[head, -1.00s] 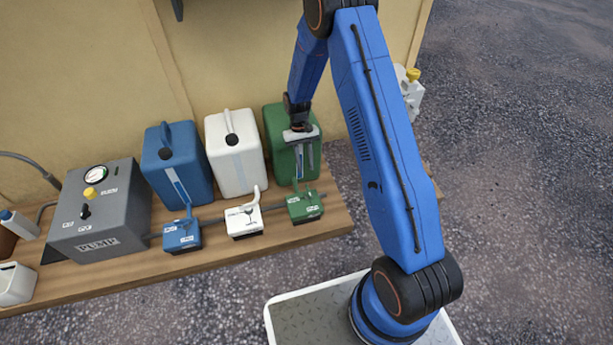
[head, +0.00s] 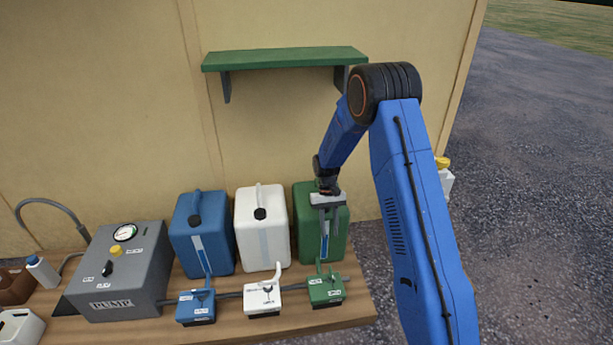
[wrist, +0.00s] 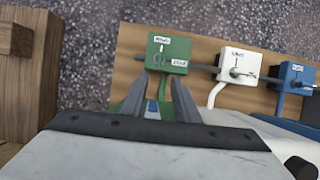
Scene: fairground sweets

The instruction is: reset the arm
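My gripper (head: 329,232) hangs fingers-down in front of the green canister (head: 307,225) in the head view. Its two fingers are apart, and I see nothing held between them. In the wrist view my gripper (wrist: 159,82) points toward the green valve box (wrist: 167,53), with a gap visible between the fingers. In the head view the same green valve box (head: 326,291) sits on the bench below and in front of the gripper. My blue arm rises at the right and bends down to the gripper.
A white canister (head: 262,235), blue canister (head: 203,240), white valve box (head: 262,301), blue valve box (head: 195,307) and grey pump (head: 120,275) stand left on the wooden bench (head: 345,318). A green shelf (head: 285,58) is on the wall above. Open gravel lies right.

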